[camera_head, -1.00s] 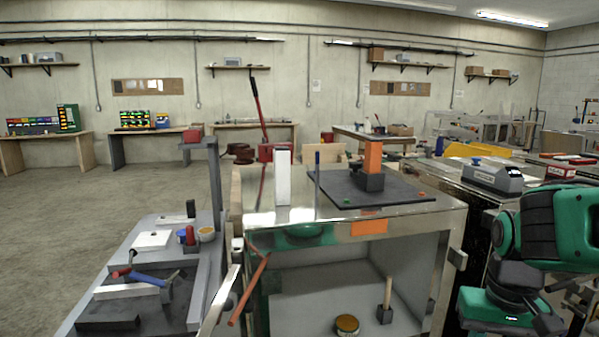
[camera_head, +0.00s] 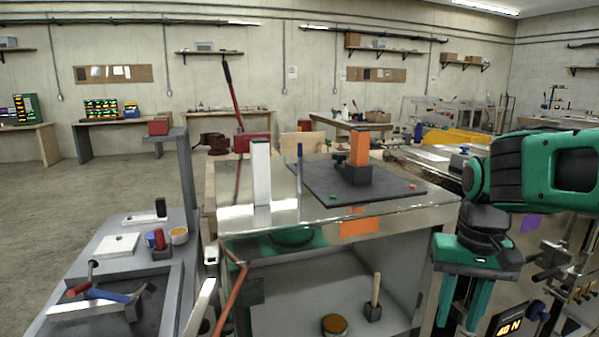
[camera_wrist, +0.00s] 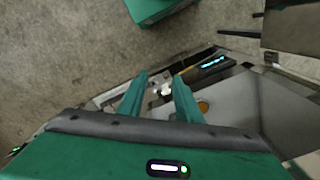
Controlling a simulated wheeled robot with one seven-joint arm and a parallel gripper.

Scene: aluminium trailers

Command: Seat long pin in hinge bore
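My gripper (camera_head: 462,308) hangs at the right of the head view with its green fingers pointing down. The wrist view shows the two fingers (camera_wrist: 161,84) apart, with nothing held between them. A thin blue upright rod (camera_head: 299,168) stands on the metal bench top (camera_head: 280,208), beside a white upright block (camera_head: 261,172). An orange block (camera_head: 359,148) stands in a dark base (camera_head: 352,174) on a dark mat (camera_head: 400,184). My gripper is to the right of the bench and apart from these things. I cannot tell which part is the long pin or where the hinge bore is.
A grey side cart (camera_head: 105,255) at left holds a hammer (camera_head: 105,293) and small parts. The open shelf under the bench holds a round tin (camera_head: 335,325) and a wooden-handled tool (camera_head: 375,298). A display reading 40 N (camera_head: 509,326) is close to my gripper. Floor at left is clear.

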